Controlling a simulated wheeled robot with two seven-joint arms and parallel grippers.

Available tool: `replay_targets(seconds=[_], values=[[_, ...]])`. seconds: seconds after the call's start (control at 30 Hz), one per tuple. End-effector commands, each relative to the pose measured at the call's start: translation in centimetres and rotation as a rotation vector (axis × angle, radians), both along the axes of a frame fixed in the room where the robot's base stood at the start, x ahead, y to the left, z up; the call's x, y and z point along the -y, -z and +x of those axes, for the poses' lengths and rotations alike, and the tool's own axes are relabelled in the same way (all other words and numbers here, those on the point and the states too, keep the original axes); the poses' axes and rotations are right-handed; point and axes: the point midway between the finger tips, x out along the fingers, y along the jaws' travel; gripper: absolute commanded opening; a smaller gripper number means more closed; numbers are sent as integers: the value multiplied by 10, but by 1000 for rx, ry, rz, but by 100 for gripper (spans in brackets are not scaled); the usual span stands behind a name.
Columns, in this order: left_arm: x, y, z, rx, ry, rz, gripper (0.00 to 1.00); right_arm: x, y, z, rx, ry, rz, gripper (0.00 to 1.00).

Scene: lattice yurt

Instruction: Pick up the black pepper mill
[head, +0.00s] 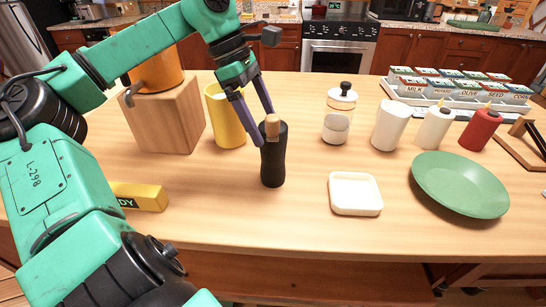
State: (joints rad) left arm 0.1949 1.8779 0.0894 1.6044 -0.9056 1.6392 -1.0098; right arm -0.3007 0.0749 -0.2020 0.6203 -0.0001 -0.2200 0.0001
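My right gripper is not in the picture.
A yellow cup (225,118) stands close left of the mill, beside a wooden block (168,120). A small white square dish (355,194) and a green plate (458,184) lie to the right.

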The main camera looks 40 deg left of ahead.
Motion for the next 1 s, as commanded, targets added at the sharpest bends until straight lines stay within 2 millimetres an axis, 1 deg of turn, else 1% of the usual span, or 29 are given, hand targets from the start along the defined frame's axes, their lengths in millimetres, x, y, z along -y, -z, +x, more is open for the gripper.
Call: replay_targets(seconds=[0.17,0.3,0.33,0.4,0.57,0.6,0.67,0.7,0.77,0.8,0.83,0.87,1.0], values=[[9,22,5,-3,1,-1,100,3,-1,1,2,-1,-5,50],[18,47,10,-3,0,-1,100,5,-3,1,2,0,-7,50],[20,51,11,-1,0,-3,100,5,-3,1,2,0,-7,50],[22,55,12,0,0,-1,100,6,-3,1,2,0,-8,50],[21,56,12,0,-1,0,100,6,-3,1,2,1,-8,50],[21,56,12,0,-1,0,92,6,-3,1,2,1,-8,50],[21,56,12,0,-1,0,69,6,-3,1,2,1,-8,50],[21,56,12,0,-1,0,54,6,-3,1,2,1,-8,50],[21,56,12,0,-1,0,31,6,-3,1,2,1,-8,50],[21,56,12,0,-1,0,16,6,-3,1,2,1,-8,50],[21,56,12,0,-1,-1,4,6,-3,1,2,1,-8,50],[21,56,12,0,-1,-1,0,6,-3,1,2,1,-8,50],[21,55,12,2,0,-1,0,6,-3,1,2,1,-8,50]])
